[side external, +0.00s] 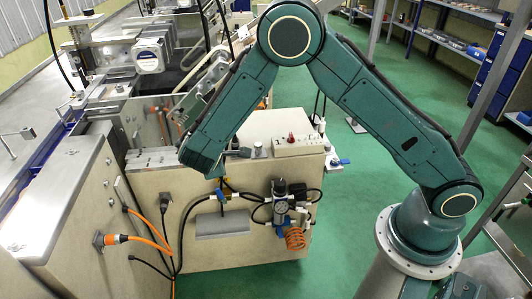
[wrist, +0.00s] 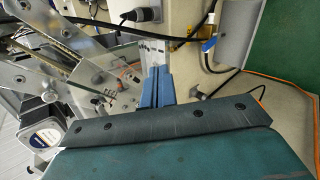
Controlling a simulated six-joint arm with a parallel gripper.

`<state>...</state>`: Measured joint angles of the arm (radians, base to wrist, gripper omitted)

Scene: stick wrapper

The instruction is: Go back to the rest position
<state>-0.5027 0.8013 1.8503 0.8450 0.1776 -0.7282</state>
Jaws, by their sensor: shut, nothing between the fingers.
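My gripper (wrist: 156,84) shows in the wrist view as narrow blue fingers beyond a dark plate, shut and empty. Pale metal parts of the machine (wrist: 104,78) lie beyond and to the left of the fingertips. In the side external view my teal arm bends high and reaches down to the left over the beige machine cabinet (side external: 150,205). Its wrist end is beside the machine's frame, and the fingers cannot be made out there. I cannot tell whether the gripper touches the machine.
A regulator with hoses (side external: 281,202) and an orange coil (side external: 295,238) hang on the cabinet front. Another cabinet (side external: 70,205) stands at left. Green floor (side external: 335,225) is clear between cabinet and my base. Blue drawers (side external: 497,70) stand at far right.

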